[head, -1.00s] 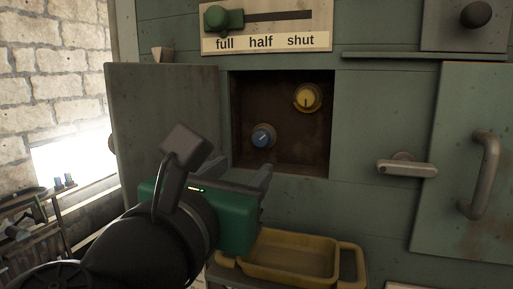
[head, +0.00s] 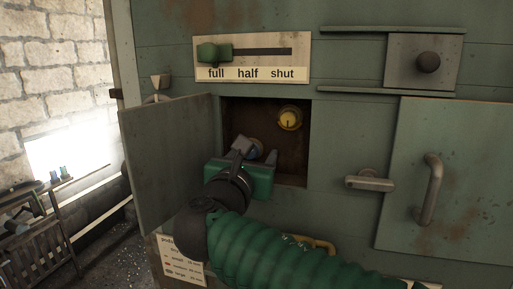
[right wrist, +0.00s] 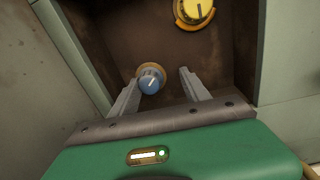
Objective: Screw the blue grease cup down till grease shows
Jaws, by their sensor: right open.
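The blue grease cup (head: 252,153) sits in the open recess, below and left of a yellow cup (head: 290,119); my right gripper partly hides it in the head view. In the right wrist view the blue cup (right wrist: 151,80) shows a pale line on its face and a brass-coloured collar. My right gripper (head: 256,150) is open at the recess, its fingers pointing in. In the right wrist view the cup shows between the fingers of the gripper (right wrist: 160,76), closer to the left one. I cannot tell whether they touch. No grease is visible. My left gripper is out of view.
The recess door (head: 170,160) stands open on the left. A green lever (head: 213,53) is at "full" above. A latch handle (head: 370,182) and a closed door with a handle (head: 431,190) are on the right. A yellow tray (head: 322,245) is mostly hidden below by my arm.

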